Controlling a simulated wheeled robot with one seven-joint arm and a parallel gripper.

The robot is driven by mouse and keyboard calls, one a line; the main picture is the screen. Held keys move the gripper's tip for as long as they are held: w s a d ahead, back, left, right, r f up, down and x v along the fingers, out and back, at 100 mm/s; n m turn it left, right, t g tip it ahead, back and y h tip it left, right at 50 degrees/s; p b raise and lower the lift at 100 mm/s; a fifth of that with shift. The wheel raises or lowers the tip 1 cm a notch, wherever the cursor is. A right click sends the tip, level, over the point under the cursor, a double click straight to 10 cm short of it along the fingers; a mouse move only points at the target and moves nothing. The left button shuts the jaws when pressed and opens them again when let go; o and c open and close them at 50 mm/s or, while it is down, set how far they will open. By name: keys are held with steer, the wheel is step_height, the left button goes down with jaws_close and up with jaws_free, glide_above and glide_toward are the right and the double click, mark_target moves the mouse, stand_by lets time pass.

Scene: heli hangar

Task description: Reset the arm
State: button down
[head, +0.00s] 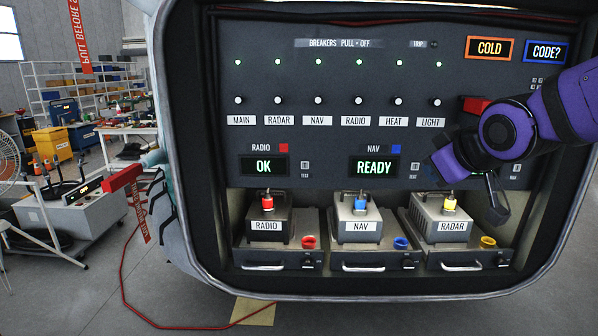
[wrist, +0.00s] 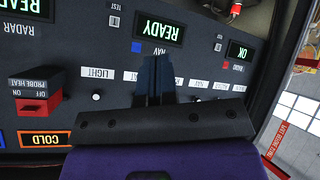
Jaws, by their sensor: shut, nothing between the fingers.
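My gripper (head: 491,200) is at the right of the head view, on the end of my purple arm, in front of the panel above the RADAR unit. In the wrist view my gripper (wrist: 153,72) points at the panel near the NAV display, its dark fingers together and empty. My arm hides part of the panel's right side, including the third display.
A RADIO unit (head: 268,226), a NAV unit (head: 358,226) and a RADAR unit (head: 449,226) sit in the bay below the panel. The RADIO display (head: 264,166) reads OK and the NAV display (head: 374,167) reads READY. A red cable (head: 122,290) lies on the floor at left.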

steer(key=s+d+m+g, duration=0.2)
steer(key=s+d+m, duration=0.1)
steer(key=s, duration=0.7)
steer(key=s+d+f+m+g+h, duration=0.1)
steer(key=s+d+m+g, duration=0.2)
steer(key=s, duration=0.7)
steer(key=shift+s+f+m+h, duration=0.2)
steer(key=shift+s+m+h, duration=0.1)
steer(key=shift+s, duration=0.05)
stand_by(2.7)
